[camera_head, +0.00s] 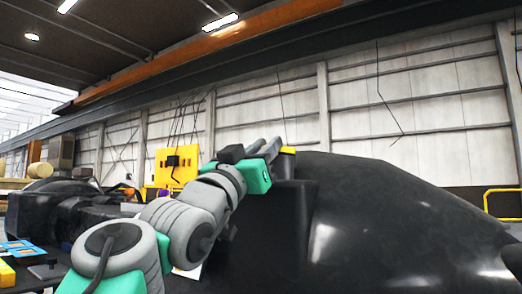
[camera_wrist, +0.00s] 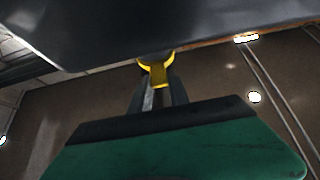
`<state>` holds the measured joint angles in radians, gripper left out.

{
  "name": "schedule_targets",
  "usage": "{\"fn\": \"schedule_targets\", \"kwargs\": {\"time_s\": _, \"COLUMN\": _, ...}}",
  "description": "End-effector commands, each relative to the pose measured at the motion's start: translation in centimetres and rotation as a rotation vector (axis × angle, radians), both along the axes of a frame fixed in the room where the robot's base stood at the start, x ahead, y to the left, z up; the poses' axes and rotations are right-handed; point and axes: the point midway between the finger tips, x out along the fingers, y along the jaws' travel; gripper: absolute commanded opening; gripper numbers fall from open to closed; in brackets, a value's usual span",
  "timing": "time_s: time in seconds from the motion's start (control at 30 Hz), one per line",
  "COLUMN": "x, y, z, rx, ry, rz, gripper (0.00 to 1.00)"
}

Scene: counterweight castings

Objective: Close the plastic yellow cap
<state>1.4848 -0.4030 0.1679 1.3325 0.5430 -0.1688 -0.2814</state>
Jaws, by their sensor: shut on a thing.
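The yellow cap (camera_head: 288,150) shows at the top of a dark block on the left side of a large black casting in the head view. In the wrist view the cap (camera_wrist: 157,72) is a yellow ring with a tab pointing down, against the edge of a dark surface. My gripper (camera_head: 268,146) reaches the cap from the left. In the wrist view my gripper (camera_wrist: 158,92) has its fingers close together at the yellow tab, shut on the cap. The fingers hide part of the tab, and I cannot tell how far the cap is closed.
The large black casting (camera_head: 400,210) fills the right side of the head view. A yellow panel (camera_head: 177,166) stands behind my arm. Other dark machinery (camera_head: 90,212) is at the left. A yellow rail (camera_head: 502,203) is at the far right.

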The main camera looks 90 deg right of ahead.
Motion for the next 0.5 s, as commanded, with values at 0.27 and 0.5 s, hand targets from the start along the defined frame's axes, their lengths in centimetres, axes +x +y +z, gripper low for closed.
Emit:
{"fn": "schedule_targets", "kwargs": {"time_s": 0.27, "x": -0.26, "y": -0.31, "z": -1.06, "rx": 0.012, "ry": -0.004, "rz": -0.007, "gripper": 0.00}}
{"fn": "schedule_targets", "kwargs": {"time_s": 0.5, "x": -0.27, "y": -0.36, "z": -1.12, "rx": 0.014, "ry": -0.004, "rz": -0.007, "gripper": 0.00}}
